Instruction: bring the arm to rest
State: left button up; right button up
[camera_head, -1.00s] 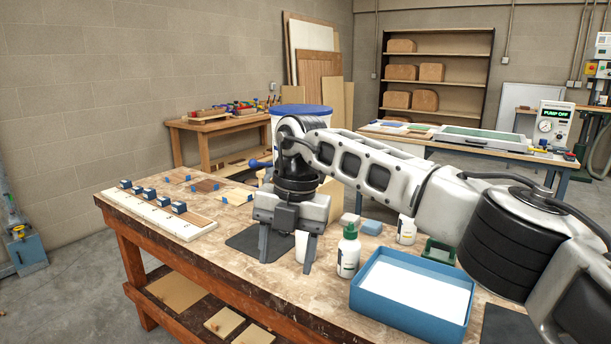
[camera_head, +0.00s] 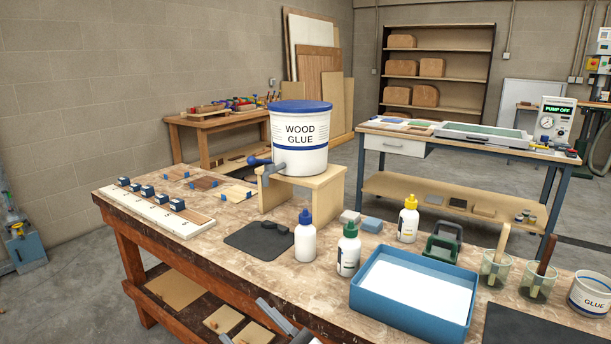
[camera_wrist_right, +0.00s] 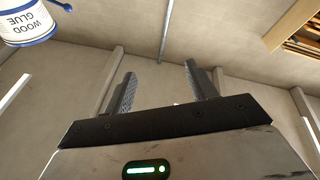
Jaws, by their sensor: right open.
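My right gripper (camera_head: 244,320) shows only in part at the bottom edge of the head view, in front of the workbench's front edge. Its two fingers (camera_wrist_right: 160,80) are spread apart with nothing between them in the right wrist view. The rest of the right arm is out of the head view. My left gripper is not in view.
The workbench (camera_head: 225,270) carries a wood glue bucket (camera_head: 300,158) on a wooden stand (camera_head: 325,193), several bottles, a blue tray (camera_head: 408,316) and glue cups. A dark mat (camera_head: 250,242) lies left of a blue-capped white bottle (camera_head: 305,240). A lower shelf (camera_head: 190,315) holds boards.

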jog(key=s+d+f+m+t+h, duration=0.1)
jog(key=s+d+f+m+h, duration=0.2)
jog(key=d+f+m+h, duration=0.3)
jog(key=s+d+f+m+h, duration=0.2)
jog(key=d+f+m+h, duration=0.25)
jog(key=d+f, duration=0.35)
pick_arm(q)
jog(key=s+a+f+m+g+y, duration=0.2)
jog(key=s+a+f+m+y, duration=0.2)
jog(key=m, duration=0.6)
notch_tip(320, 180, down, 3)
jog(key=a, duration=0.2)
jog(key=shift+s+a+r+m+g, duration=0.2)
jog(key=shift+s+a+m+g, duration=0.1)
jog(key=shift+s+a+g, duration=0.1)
pick_arm(e)
jog(key=s+d+f+m+g+h, duration=0.1)
jog(key=s+d+f+g+h, duration=0.2)
jog(key=s+d+f, duration=0.5)
jog(key=s+g, duration=0.1)
jog(key=s, duration=0.2)
jog(key=shift+s+d+m, duration=0.15)
jog(key=shift+d+m, duration=0.15)
jog(key=shift+m, duration=0.05)
jog(key=shift+h, duration=0.25)
